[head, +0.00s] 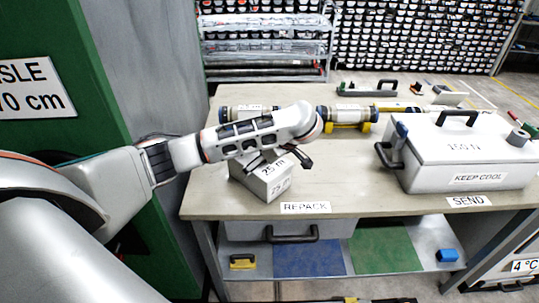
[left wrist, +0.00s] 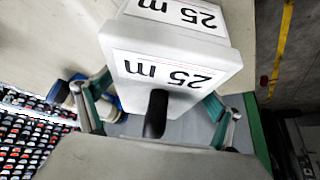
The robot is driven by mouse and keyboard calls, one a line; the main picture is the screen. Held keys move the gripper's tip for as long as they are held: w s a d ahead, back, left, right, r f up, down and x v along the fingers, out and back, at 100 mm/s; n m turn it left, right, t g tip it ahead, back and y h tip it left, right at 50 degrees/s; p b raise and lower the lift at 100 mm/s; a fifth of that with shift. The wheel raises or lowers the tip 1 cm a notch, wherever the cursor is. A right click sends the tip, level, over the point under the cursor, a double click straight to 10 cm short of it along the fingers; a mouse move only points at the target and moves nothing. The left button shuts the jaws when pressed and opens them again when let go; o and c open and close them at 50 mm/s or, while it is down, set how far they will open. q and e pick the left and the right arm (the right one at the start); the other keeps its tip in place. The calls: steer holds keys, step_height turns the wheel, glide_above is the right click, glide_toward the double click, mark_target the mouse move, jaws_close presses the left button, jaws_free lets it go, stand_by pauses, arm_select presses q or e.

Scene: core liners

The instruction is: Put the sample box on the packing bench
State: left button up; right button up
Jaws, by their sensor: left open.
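A small white box marked "25 m" (head: 270,183), which I take to be the sample box, sits on the packing bench (head: 350,187) near its front left, behind the REPACK label. My left gripper (head: 279,158) is right over the box, its fingers open. In the left wrist view the box (left wrist: 170,60) lies between the two open fingers (left wrist: 157,105), and a dark handle-like part (left wrist: 156,113) sticks out from it toward the palm. I cannot tell whether the fingers touch the box. The arm hides part of the box in the head view. My right gripper is not in view.
A large grey KEEP COOL case (head: 465,155) stands at the right of the bench by the SEND label (head: 469,201). Core tubes (head: 345,113) lie behind my arm. A green cabinet (head: 75,60) stands close at left. The bench middle is clear.

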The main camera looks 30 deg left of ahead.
arm_select(q)
steer(key=v, duration=0.9)
steer(key=shift+d+r, duration=0.15)
steer(key=shift+r, duration=0.15)
